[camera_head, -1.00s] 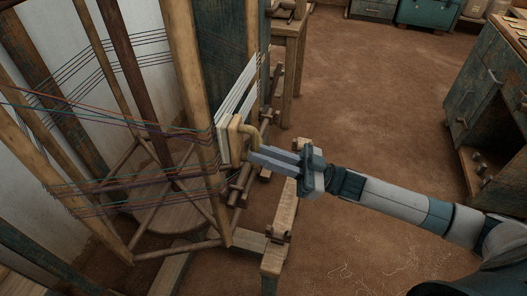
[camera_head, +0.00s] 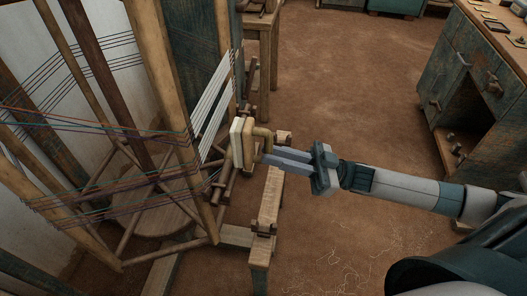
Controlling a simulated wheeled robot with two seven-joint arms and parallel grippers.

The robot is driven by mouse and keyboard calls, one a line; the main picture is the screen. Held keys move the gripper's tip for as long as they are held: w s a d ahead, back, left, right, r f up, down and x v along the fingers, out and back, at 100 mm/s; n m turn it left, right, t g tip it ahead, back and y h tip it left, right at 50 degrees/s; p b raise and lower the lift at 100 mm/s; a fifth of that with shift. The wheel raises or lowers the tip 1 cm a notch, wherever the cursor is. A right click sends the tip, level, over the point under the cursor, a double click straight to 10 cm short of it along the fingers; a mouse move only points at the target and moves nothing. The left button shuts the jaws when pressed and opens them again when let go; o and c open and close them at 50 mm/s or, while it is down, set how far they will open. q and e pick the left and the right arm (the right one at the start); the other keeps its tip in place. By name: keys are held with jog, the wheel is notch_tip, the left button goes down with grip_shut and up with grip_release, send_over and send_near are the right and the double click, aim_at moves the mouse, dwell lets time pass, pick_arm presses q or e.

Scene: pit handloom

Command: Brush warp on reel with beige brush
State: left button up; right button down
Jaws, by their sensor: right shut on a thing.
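The reel (camera_head: 168,95) is a tall wooden frame at the left, with posts and crossing struts. The warp (camera_head: 95,124) is thin coloured threads, red, green, blue and dark, strung across its posts, with a band of white threads (camera_head: 215,98) at its right side. The beige brush (camera_head: 248,141) has a pale block, a wooden back and a bent handle. My right gripper (camera_head: 265,156) is shut on the brush handle. The brush is upright just right of the white threads; I cannot tell whether it touches any. My left gripper is not in view.
A wooden beam on legs (camera_head: 268,200) stands below the brush. A small wooden table (camera_head: 262,38) stands behind the reel. A worn blue-green cabinet (camera_head: 480,90) with tools on top is at the right. The brown floor between them is mostly open.

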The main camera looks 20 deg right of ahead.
jog(key=shift+s+d, duration=0.65)
jog(key=shift+d, duration=0.35)
jog(key=shift+a, duration=0.15)
